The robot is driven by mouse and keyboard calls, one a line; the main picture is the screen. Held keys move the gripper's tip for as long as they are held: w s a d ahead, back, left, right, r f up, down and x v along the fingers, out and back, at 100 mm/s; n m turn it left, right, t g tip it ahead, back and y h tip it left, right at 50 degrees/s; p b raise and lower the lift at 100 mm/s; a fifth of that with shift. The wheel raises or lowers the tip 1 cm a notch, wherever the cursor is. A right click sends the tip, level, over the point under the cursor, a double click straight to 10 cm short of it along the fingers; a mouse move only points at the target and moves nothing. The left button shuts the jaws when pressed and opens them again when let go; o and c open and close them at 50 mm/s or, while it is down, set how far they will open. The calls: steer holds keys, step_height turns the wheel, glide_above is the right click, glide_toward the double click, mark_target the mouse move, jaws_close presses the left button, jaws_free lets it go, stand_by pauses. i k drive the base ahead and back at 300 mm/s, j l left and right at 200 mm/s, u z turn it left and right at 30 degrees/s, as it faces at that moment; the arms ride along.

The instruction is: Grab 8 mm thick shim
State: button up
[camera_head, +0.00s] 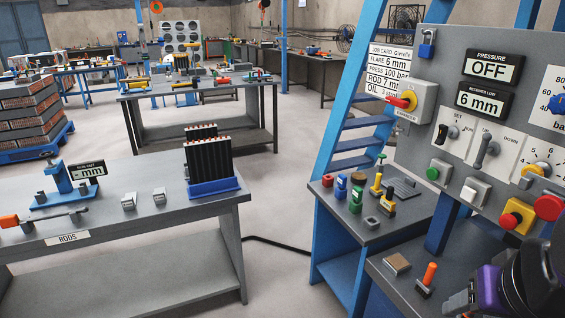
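No label reading 8 mm shows on any shim, so I cannot tell which piece is the 8 mm one. Two small grey blocks, one on the left (129,201) and one on the right (159,197), sit apart on the rods bench. A small grey block (372,223) lies at the front of the small side table, and flat dark plates (404,187) lie at its back. My gripper (460,301) is at the lower right corner, beside the purple and black parts of my arm. Its fingers are too small and cut off to read, and it is far from the rods bench blocks.
Coloured bottles and tools crowd the side table (335,212). The control panel (450,130) stands close at right. Open floor (275,215) lies between bench and side table.

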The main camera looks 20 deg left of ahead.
mark_target(128, 202)
steer(key=u, duration=1.9)
steer(key=i+l+u, duration=0.35)
steer(key=i, duration=0.35)
steer(key=i+l+u, duration=0.35)
steer(key=i+l, duration=0.3)
